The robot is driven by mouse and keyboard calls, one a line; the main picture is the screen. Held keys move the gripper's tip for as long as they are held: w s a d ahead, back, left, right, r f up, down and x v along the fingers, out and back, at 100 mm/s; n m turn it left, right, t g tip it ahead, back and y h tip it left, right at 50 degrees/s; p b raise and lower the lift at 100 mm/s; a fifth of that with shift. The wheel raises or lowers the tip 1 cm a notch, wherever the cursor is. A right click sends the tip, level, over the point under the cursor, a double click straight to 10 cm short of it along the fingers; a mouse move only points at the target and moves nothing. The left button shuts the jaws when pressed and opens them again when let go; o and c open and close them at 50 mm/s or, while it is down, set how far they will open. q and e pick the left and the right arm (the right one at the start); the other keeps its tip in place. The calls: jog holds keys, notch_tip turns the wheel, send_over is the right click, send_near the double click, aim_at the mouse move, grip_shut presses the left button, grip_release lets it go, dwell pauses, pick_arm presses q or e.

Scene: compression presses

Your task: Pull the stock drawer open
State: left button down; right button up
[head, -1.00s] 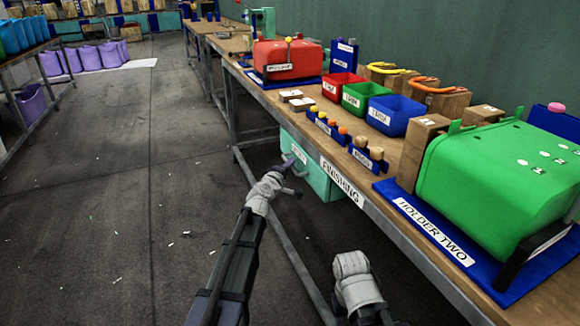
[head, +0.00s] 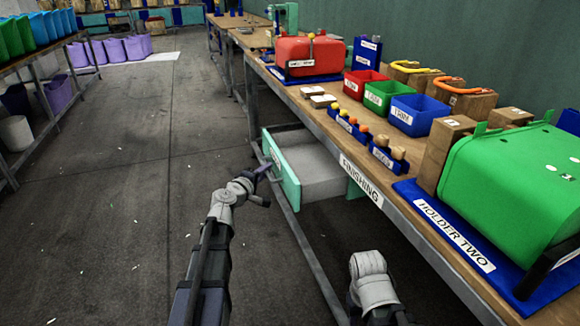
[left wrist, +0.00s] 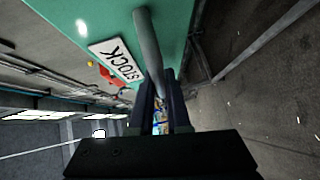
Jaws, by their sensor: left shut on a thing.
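The stock drawer (head: 284,176) has a teal front and a pale inside, and hangs under the bench. It stands pulled out, with its inside showing in the head view. Its front (left wrist: 90,20) fills the top of the left wrist view, with a STOCK label (left wrist: 116,60) and a grey bar handle (left wrist: 149,50). My left gripper (head: 262,170) is at the drawer front, and its fingers (left wrist: 160,100) are shut on the handle in the left wrist view. My right arm shows low in the head view, but its gripper is out of sight.
The FINISHING bench (head: 345,150) runs along the right, bearing a green press (head: 510,185) on a HOLDER TWO base, a red press (head: 309,56), and red, green and blue bins (head: 417,115). A bench leg rail stands below the drawer. The floor (head: 120,210) to the left is clear.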

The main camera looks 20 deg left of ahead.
pick_arm(q)
jog(key=s+a, duration=0.5)
jog(key=a, duration=0.3)
jog(key=shift+s+a, duration=0.2)
jog(key=shift+s, duration=0.15)
jog(key=c, duration=0.9)
grip_release()
jog(key=p+v, duration=0.1)
jog(key=v, duration=0.6)
jog(key=shift+s+a, duration=0.1)
jog(key=shift+s, duration=0.25)
